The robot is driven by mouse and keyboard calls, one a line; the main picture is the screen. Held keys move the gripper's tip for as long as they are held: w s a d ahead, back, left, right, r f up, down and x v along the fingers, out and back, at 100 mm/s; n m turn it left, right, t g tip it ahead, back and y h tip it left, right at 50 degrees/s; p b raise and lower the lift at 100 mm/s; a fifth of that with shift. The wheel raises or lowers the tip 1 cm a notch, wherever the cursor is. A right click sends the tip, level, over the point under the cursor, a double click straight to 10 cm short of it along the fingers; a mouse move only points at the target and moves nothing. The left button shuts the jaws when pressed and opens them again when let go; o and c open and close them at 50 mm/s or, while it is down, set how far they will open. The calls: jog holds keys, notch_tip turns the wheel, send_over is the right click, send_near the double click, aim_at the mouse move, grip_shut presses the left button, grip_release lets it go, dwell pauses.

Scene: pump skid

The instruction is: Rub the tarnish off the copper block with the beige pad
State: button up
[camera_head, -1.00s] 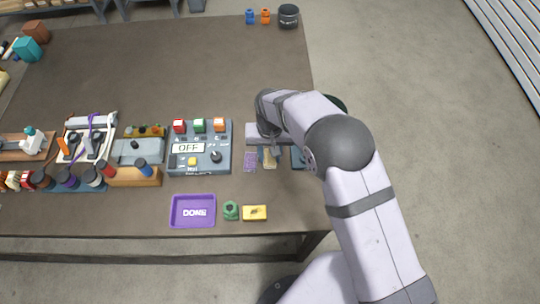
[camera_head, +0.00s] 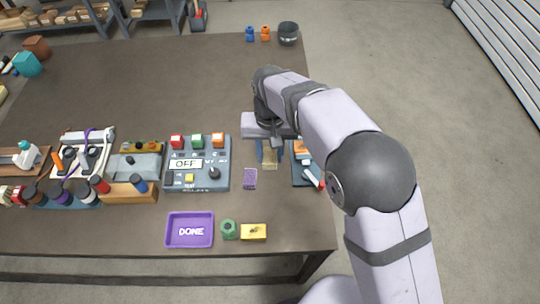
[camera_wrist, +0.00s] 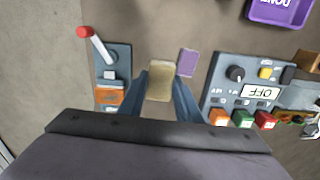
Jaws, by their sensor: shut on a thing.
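My gripper (camera_wrist: 165,98) is shut on the beige pad (camera_wrist: 160,82), which sits between its two blue-grey fingers in the wrist view. The pad also shows in the head view (camera_head: 269,157), under my wrist. I cannot make out the copper block for certain. An orange patch (camera_wrist: 109,96) on a blue-grey lever unit (camera_wrist: 112,62) lies beside the fingers, apart from the pad, but looks like part of that unit. I cannot tell whether the pad touches anything below it.
A control box (camera_head: 196,164) reading OFF stands left of my gripper, with a small purple card (camera_head: 250,179) between. A purple DONE tray (camera_head: 190,241), a green nut (camera_head: 229,230) and a yellow block (camera_head: 253,232) lie near the front edge. The back middle is clear.

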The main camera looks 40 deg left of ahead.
jog(key=shift+o, duration=0.6)
jog(key=shift+r, duration=0.1)
jog(key=shift+w+d+r+p, duration=0.1)
jog(key=shift+w+r+p, duration=0.1)
jog(key=shift+w+p, duration=0.1)
jog(key=w+d+p, duration=0.1)
jog(key=w+p, duration=0.1)
jog(key=w, duration=0.1)
jog(key=w+d+r+p, duration=0.1)
jog(key=w+d+p, duration=0.1)
jog(key=w+p, duration=0.1)
jog(key=w+d+r+p, duration=0.1)
jog(key=w+p, duration=0.2)
jog(key=w, duration=0.2)
jog(key=shift+w+d+r, duration=0.15)
jog(key=shift+w, duration=0.1)
